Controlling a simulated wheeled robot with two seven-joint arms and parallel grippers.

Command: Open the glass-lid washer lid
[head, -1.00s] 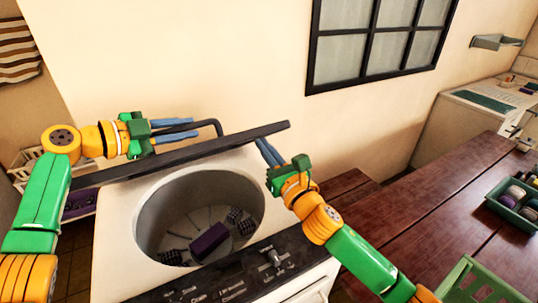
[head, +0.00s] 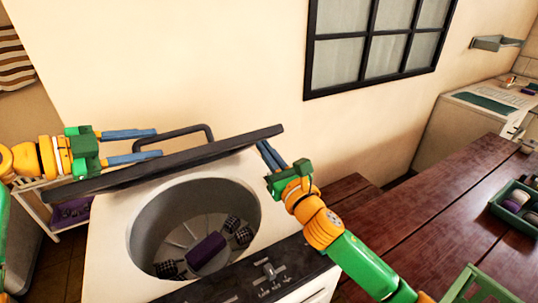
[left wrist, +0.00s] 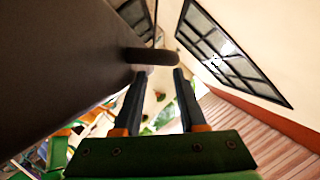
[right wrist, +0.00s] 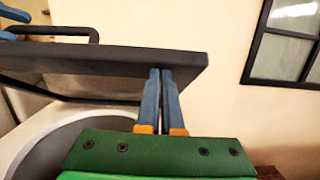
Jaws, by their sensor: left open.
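The washer (head: 112,225) has a white body and a round drum (head: 205,220). Its dark-framed lid (head: 200,158) stands raised, seen nearly edge-on, with the drum uncovered. The lid's bar handle (head: 180,132) sticks out on its far side. My left gripper (head: 158,144) is open beside the handle's left end. In the left wrist view, the handle (left wrist: 150,56) lies just beyond the open fingertips (left wrist: 158,72). My right gripper (head: 263,148) has its fingers together at the lid's right end. In the right wrist view, its fingertips (right wrist: 160,72) overlap the lid's edge; contact is unclear.
A purple block (head: 205,250) and several dark gridded pieces lie in the drum. The control panel (head: 265,280) runs along the washer's front. A wooden table (head: 440,215) with a green tray (head: 515,208) is at right. The wall (head: 220,60) is behind the lid.

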